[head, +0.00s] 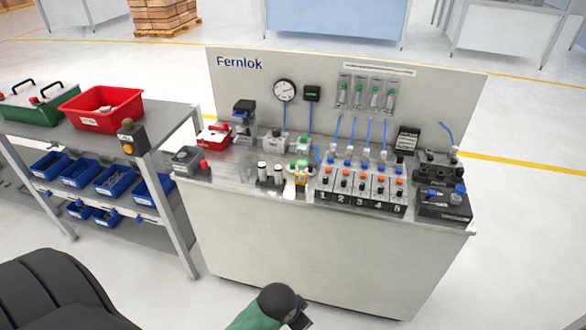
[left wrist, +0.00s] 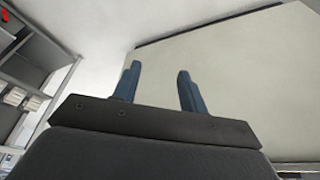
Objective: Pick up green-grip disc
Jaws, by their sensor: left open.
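I cannot make out the green-grip disc for certain. Small green parts show near the middle of the bench: a green-topped white piece (head: 303,144) and, in front of it, a small green and yellow item (head: 301,178). My left gripper (left wrist: 157,70) is open and empty, its two blue fingers apart in front of the bench's pale front panel (left wrist: 235,75). In the head view my left arm's dark wrist (head: 277,301) is low, in front of the bench and well below its top. My right gripper is not in view.
A shelf rack at left holds a red bin (head: 102,108) and blue bins (head: 113,178). The floor before the bench is clear.

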